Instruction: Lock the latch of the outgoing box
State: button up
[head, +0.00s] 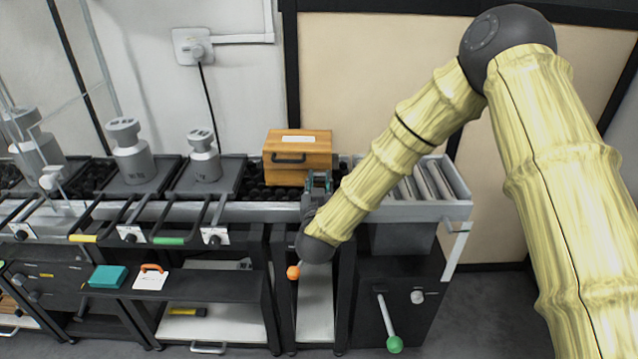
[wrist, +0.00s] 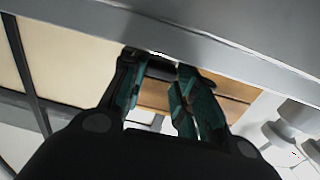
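The wooden box (head: 305,147) sits on the black roller line, with a pale label on top and a black bar-shaped fitting (head: 289,159) on its front. I cannot tell whether that fitting is the latch or a handle. My gripper (head: 319,179) is in front of the box's lower right corner, close to it. In the wrist view the two teal-padded fingers of my gripper (wrist: 160,80) stand apart, with the box's wood (wrist: 155,97) behind them. A dark piece shows near the fingertips; contact is unclear.
A grey metal rail (head: 250,211) runs along the table front below the box. Grey weights (head: 131,157) stand to the left. A roller chute (head: 425,185) lies right. Levers with an orange knob (head: 293,272) and a green knob (head: 394,344) stick out below.

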jog(key=shift+a+r+n+p, duration=0.15)
jog(key=shift+n+p, duration=0.85)
jog(key=shift+n, duration=0.1)
jog(key=shift+n+p, duration=0.7)
jog(key=shift+n, duration=0.4)
jog(key=o, duration=1)
jog(key=shift+f, duration=0.2)
